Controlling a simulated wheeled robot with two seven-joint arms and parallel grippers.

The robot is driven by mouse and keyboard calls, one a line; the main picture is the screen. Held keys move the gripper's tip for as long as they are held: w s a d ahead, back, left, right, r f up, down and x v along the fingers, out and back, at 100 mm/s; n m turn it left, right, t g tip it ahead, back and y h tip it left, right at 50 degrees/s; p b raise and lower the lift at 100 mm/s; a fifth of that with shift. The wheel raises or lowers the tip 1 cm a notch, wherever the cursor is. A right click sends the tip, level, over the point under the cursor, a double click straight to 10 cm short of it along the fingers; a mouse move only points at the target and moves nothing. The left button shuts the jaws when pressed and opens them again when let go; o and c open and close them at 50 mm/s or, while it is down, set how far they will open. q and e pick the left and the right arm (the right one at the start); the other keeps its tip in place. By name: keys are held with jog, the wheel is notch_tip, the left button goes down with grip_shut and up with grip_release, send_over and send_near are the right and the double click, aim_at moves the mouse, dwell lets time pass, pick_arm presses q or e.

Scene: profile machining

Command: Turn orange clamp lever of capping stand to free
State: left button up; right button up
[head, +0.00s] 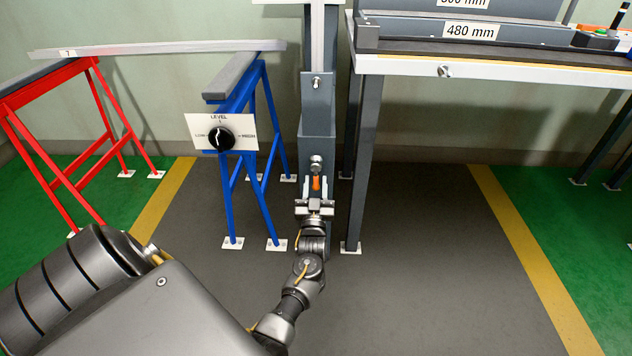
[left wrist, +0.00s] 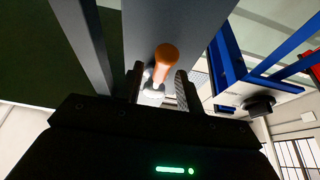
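The capping stand (head: 317,110) is a tall grey column in the middle of the head view. Its orange clamp lever (head: 316,184) sits low on the front, below a round metal knob (head: 316,162). In the left wrist view the lever (left wrist: 166,56) shows as a rounded orange tip on a paler shaft. My left gripper (head: 316,196) is at the lever, with one finger on each side. The fingers (left wrist: 160,84) look apart, with narrow gaps beside the lever. Whether either finger touches it cannot be told. My right gripper is not in view.
A blue trestle (head: 256,130) with a LEVEL dial panel (head: 245,130) stands left of the stand. A red trestle (head: 40,165) is farther left. A workbench (head: 480,70) stands close on the right. The grey floor (head: 430,270) in front is clear.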

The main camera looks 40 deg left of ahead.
pick_arm(q)
jog(key=shift+x, duration=1.1)
grip_shut()
